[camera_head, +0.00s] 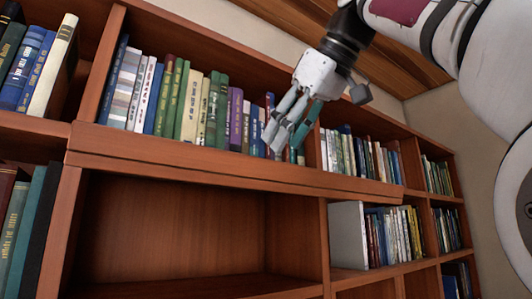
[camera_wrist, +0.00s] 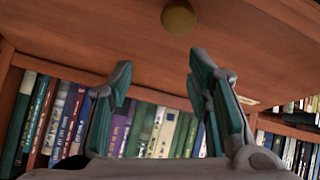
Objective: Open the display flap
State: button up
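The display flap appears in the head view as a long wooden board (camera_head: 240,170) whose edge juts out above an empty compartment (camera_head: 175,230). In the wrist view its reddish wooden face (camera_wrist: 90,35) fills the top, with a round brass knob (camera_wrist: 178,16) on it. The flap looks raised to nearly level; its exact angle is unclear. My gripper (camera_head: 281,138) is above the flap, in front of the upper row of books. In the wrist view its fingers (camera_wrist: 160,72) are apart with nothing between them. The knob lies beyond the fingertips, apart from them. The knob is hidden in the head view.
Upper-shelf books (camera_head: 190,100) stand close behind my fingers. More books (camera_head: 395,235) fill the compartment at lower right, beside a pale upright panel (camera_head: 348,235). Left shelves also hold books (camera_head: 35,70). A slatted wooden ceiling (camera_head: 390,75) is above right.

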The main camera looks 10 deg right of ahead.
jog(key=shift+s+r, duration=0.1)
jog(key=shift+v, duration=0.85)
jog(key=shift+s+d+r, duration=0.15)
jog(key=shift+s+r, duration=0.05)
jog(key=shift+s, duration=0.25)
jog(key=shift+s+d+r, duration=0.1)
jog(key=shift+s+r, duration=0.1)
jog(key=shift+s, duration=0.25)
jog(key=s+d, duration=0.4)
jog(key=s, duration=0.6)
jog(key=shift+d, duration=0.25)
jog(key=shift+f, duration=0.15)
